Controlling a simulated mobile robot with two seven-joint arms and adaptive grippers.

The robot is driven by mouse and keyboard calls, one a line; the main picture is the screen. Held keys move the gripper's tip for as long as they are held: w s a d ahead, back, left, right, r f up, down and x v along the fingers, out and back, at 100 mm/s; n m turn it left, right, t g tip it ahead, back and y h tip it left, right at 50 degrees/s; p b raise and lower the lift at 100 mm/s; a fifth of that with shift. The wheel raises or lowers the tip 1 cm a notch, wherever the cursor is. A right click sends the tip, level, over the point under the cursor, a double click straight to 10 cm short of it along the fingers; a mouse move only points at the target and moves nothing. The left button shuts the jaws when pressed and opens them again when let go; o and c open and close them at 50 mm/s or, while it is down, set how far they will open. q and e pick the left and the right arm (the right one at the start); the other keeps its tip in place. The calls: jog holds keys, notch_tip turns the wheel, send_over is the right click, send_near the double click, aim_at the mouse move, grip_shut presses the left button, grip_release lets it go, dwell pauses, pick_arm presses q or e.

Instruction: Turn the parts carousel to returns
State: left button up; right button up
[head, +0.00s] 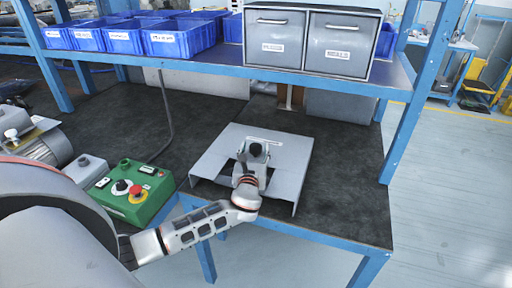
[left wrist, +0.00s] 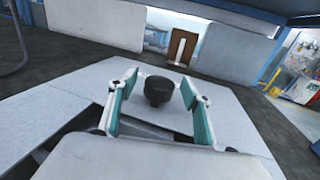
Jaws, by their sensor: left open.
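A pale grey plate, seemingly the top of the parts carousel (head: 217,150), lies on the dark bench top, with dark openings in it near the gripper. It also shows in the left wrist view (left wrist: 85,90). A black knob (head: 256,150) stands up from it; in the left wrist view the knob (left wrist: 159,91) is between my fingers, with a gap on each side. My left gripper (head: 255,157) is open around the knob; its teal pads show in the left wrist view (left wrist: 161,85). No position label or returns mark can be read. My right gripper is not in view.
A green control box (head: 134,192) with a red button stands left of the plate. A blue shelf (head: 210,68) overhead carries blue bins (head: 178,38) and grey labelled drawers (head: 308,40). A blue post (head: 412,100) rises at right. Bench right of the plate is clear.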

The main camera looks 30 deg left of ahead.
pick_arm(q)
jog(key=shift+x, duration=0.9)
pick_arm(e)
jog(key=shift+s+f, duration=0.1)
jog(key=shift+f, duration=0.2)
pick_arm(q)
grip_shut()
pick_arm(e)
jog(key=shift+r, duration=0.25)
pick_arm(q)
jog(key=shift+d, duration=0.1)
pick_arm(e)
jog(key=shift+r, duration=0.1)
